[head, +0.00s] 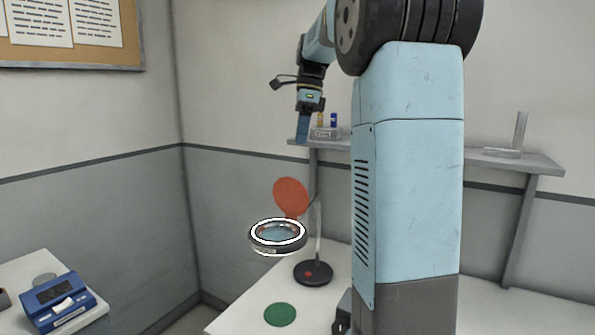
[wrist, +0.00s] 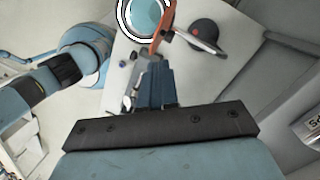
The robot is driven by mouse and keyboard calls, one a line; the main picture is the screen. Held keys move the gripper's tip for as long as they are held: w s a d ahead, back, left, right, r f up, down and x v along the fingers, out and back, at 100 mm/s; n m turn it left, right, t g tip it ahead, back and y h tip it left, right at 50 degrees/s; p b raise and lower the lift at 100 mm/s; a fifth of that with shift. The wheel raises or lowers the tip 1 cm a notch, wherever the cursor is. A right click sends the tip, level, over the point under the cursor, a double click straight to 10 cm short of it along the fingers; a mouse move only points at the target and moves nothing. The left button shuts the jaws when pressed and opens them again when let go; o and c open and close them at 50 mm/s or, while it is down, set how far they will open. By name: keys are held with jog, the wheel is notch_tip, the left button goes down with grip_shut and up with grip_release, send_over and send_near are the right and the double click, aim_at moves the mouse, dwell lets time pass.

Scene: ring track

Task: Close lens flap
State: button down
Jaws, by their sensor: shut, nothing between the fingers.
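The lens flap is an orange-red disc (head: 291,196) standing steeply up, open, at the back of the round magnifier head (head: 265,249) in the head view. The glass inside the white ring is uncovered. In the wrist view the flap (wrist: 160,28) shows nearly edge-on beside the ring (wrist: 126,28). My gripper (head: 302,138) points down above the flap and slightly right of it in the head view, apart from it. In the wrist view my gripper (wrist: 154,74) is shut and empty, its tips below the flap in the picture.
The magnifier stands on a dark round base (head: 313,273) with a thin post on a white table (head: 240,315). A green disc (head: 280,315) lies at the front. A wall shelf (head: 540,162) with small items is behind. A blue device (head: 58,304) sits at far left.

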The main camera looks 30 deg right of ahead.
jog(key=w+d+f+m+g+y, duration=0.1)
jog(key=w+d+m+g, duration=0.1)
jog(key=w+d+m, duration=0.5)
send_near(293, 195)
notch_tip(293, 195, down, 4)
jog(key=w+d, duration=0.2)
jog(key=shift+s+a, duration=0.2)
jog(key=shift+a, duration=0.3)
jog(key=shift+d+r, duration=0.1)
jog(key=shift+d, duration=0.05)
